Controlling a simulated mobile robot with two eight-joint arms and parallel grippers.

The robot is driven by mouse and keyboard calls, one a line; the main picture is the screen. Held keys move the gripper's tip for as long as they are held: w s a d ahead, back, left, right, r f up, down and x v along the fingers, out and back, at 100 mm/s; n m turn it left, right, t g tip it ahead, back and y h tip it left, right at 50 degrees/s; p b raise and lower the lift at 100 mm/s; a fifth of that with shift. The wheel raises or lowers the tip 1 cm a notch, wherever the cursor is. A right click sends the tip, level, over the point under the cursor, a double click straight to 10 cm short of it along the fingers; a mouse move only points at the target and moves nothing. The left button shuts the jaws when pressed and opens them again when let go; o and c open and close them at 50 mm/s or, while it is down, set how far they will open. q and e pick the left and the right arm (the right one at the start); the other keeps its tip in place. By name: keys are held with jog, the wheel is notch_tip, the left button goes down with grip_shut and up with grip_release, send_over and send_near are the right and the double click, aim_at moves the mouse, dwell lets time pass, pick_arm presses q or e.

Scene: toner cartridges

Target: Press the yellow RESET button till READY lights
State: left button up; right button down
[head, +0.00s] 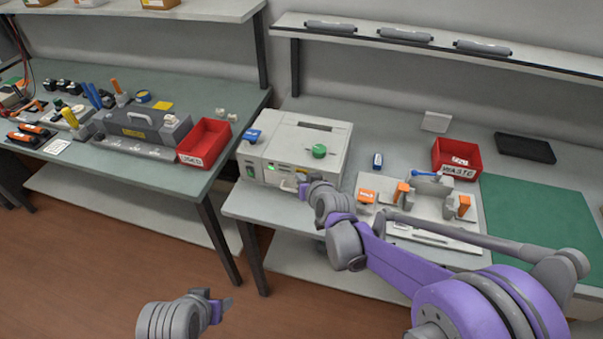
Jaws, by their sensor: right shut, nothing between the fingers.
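The cream machine (330,138) stands on the right bench with a green knob on its front top edge. A small bright green light (270,167) shows on its front panel; its label is too small to read. I cannot make out the yellow RESET button; my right gripper covers part of the lower front. My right gripper (301,184) is shut and empty, with its tips at the lower right of the machine's front. I cannot tell whether they touch it. My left gripper (223,309) is low over the floor, away from the benches; its jaw opening is unclear.
A fixture plate (432,208) with orange clamps lies right of the machine, under my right arm. A red WASTE bin (457,154) stands behind it, and a green mat (545,215) lies right. A red bin (204,142) and grey case (140,125) sit on the left bench.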

jog(key=shift+s+a, duration=0.25)
jog(key=shift+s, duration=0.5)
jog(key=s, duration=0.1)
jog(key=s+a, duration=0.1)
jog(key=s, duration=0.1)
jog(key=s+b, duration=0.1)
jog(key=shift+s+a, duration=0.3)
jog(key=shift+s, duration=0.1)
jog(key=shift+d, duration=0.1)
dwell(0.6)
jog(key=s+d+g+h, duration=0.1)
jog(key=s+d+g, duration=0.1)
jog(key=s+d, duration=0.3)
jog(key=s+d+g+h+p, duration=0.1)
jog(key=s+d, duration=0.5)
jog(key=s, duration=0.7)
jog(key=s+d+m+g+h, duration=0.1)
jog(key=s+d+g+h, duration=0.1)
jog(key=s+d, duration=0.4)
jog(key=s+g, duration=0.1)
jog(key=s, duration=0.2)
jog(key=shift+d+f+p, duration=0.25)
jog(key=shift+f+p, duration=0.05)
